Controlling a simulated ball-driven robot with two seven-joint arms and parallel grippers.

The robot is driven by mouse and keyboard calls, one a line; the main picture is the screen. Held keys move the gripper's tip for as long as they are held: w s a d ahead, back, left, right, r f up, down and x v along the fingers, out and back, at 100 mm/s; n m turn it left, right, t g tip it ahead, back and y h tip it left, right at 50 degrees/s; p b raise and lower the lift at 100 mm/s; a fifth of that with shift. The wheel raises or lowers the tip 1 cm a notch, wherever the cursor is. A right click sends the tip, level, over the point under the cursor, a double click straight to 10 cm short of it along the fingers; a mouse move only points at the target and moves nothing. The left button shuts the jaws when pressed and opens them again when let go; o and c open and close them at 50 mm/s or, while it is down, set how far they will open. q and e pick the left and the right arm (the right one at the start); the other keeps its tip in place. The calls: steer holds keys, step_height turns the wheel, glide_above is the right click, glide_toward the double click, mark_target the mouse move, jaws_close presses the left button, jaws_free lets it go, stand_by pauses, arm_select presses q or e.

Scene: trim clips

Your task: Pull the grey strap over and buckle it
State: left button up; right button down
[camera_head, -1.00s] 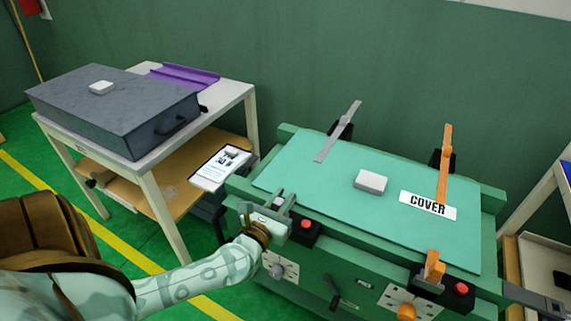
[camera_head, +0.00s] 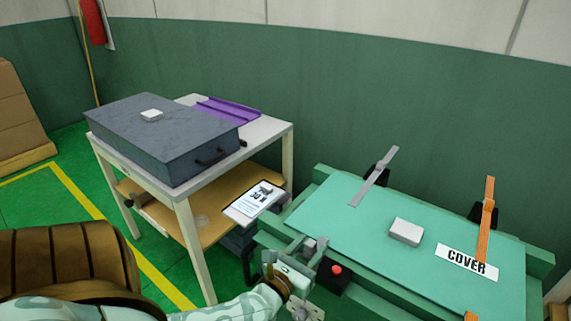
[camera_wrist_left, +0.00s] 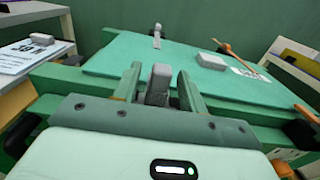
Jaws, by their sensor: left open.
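The grey strap (camera_head: 375,178) lies loose across the far left edge of the green cover (camera_head: 340,212), its upper end sticking out past a black mount. It also shows at the far edge in the left wrist view (camera_wrist_left: 157,36). My left gripper (camera_head: 308,247) is open at the cover's near left edge. In the left wrist view a grey upright block (camera_wrist_left: 159,84), which looks like the grey buckle, stands between its fingers (camera_wrist_left: 160,78). I cannot tell whether they touch it. The strap is well beyond the gripper. My right gripper is out of view.
An orange strap (camera_head: 485,222) lies over the cover's right side, by the COVER label (camera_head: 466,262). A white block (camera_head: 406,232) sits mid-cover. A red button (camera_head: 336,270) is right of my left gripper. A table with a grey case (camera_head: 165,143) stands left.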

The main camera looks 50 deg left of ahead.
arm_select(q)
steer(key=p+v, duration=0.1)
steer(key=v, duration=1.3)
steer(key=shift+s, duration=0.3)
